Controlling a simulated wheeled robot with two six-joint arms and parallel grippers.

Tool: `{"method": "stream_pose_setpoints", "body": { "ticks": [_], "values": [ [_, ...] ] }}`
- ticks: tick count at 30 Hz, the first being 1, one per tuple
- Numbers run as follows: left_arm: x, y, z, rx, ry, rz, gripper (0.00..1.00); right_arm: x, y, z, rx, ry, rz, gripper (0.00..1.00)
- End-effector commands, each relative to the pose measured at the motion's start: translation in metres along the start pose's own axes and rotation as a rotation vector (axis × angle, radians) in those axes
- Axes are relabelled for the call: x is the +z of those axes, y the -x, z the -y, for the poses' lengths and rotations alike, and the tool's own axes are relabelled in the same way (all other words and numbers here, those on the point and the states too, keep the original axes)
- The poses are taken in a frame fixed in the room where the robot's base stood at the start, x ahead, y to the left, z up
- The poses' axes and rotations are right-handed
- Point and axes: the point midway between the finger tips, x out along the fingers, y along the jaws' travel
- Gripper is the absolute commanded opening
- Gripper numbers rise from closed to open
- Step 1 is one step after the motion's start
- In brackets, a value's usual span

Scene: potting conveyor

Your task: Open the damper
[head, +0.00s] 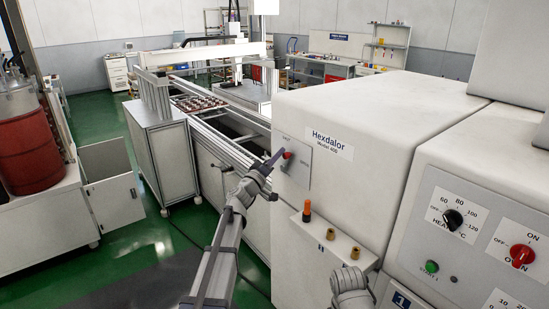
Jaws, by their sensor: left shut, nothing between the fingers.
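The damper control appears to be a small red knob (288,155) on a grey plate (300,172) on the side of the white Hexdalor machine (390,110). Small lettering stands above the knob and to its right, too small to read surely. My left gripper (277,158) is shut and empty, with its dark fingertips at the left side of the knob. They look close to it or touching; I cannot tell which. The fingers partly cover the knob, so its setting is unclear. Part of my right arm shows at the bottom edge, but its fingers do not.
An orange-topped fitting (307,210) and brass fittings (355,252) stand on a ledge below the plate. A control panel with a black heat dial (453,219) and red oven switch (522,255) is at right. The conveyor (236,128) runs behind my left arm.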

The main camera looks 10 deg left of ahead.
Motion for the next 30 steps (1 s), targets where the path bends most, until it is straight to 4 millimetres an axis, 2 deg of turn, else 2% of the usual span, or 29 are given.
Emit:
{"method": "stream_pose_setpoints", "body": {
  "ticks": [1,6,18,22,30],
  "values": [
    [0.008,0.003,0.002,0.019,-0.040,0.000,0.00,-0.001,-0.010,0.001,0.000,0.000,0.000,0.50],
    [0.021,0.009,-0.001,0.083,-0.189,0.001,0.00,-0.002,-0.026,0.003,0.000,0.000,0.000,0.50],
    [0.046,0.019,-0.002,0.208,-0.488,0.002,0.00,-0.003,-0.056,0.005,0.000,0.000,0.000,0.50],
    [0.051,0.022,-0.001,0.234,-0.550,0.003,0.00,-0.004,-0.061,0.006,0.000,0.000,0.000,0.50],
    [0.058,0.025,0.000,0.232,-0.543,0.001,0.00,-0.004,-0.068,0.006,0.000,0.000,0.000,0.50]
  ]
}}
